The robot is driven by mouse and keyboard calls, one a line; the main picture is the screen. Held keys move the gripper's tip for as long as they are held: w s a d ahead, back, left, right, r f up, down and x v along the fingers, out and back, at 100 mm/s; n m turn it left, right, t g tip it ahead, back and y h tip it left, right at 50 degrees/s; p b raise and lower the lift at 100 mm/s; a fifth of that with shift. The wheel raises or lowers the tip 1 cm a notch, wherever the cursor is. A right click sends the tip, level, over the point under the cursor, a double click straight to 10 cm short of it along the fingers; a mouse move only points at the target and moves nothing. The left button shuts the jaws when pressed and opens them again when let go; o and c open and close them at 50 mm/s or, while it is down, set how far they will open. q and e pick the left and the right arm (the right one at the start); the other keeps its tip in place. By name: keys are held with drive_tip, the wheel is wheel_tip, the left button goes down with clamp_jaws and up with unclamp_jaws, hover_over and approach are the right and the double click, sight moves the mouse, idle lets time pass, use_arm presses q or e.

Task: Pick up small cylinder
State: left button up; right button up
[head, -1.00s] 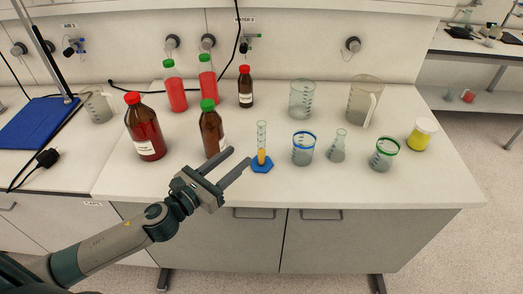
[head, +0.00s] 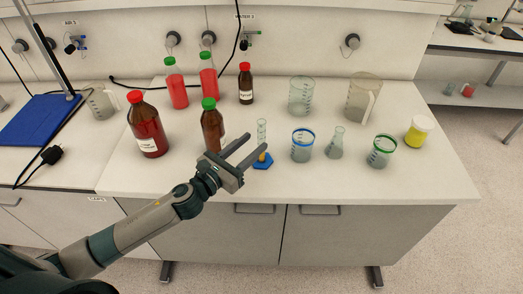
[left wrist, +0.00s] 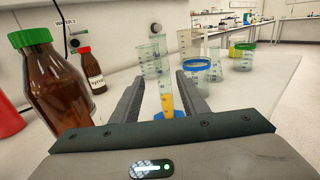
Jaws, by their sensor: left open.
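The small cylinder (head: 262,130) is a clear graduated tube with yellow-orange liquid and a blue hexagonal base. It stands upright on the white bench near the front edge. My left gripper (head: 256,142) is open and empty, and one finger hides part of the cylinder in the head view. In the left wrist view the cylinder (left wrist: 165,90) shows in the gap between the two open fingers (left wrist: 158,82), toward the right finger. I cannot tell whether the fingertips have reached around it. The right gripper is not in view.
A brown green-capped bottle (head: 212,128) stands close left of the gripper. A blue-rimmed beaker (head: 302,147) and a flask (head: 336,144) stand to the right. A large red-capped bottle (head: 148,130) is at left. Other beakers and bottles stand behind.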

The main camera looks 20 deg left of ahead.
sight(259, 142)
use_arm(q)
drive_tip(key=x, duration=0.1)
drive_tip(key=p+x, duration=0.1)
drive_tip(key=x, duration=0.1)
drive_tip(key=shift+w+d+f+p, duration=0.1)
drive_tip(key=shift+d+f+p, duration=0.2)
drive_tip(key=shift+p, duration=0.05)
drive_tip(key=shift+w+d+f, duration=0.2)
drive_tip(key=shift+w+d, duration=0.05)
drive_tip(key=shift+w, duration=0.3)
clamp_jaws()
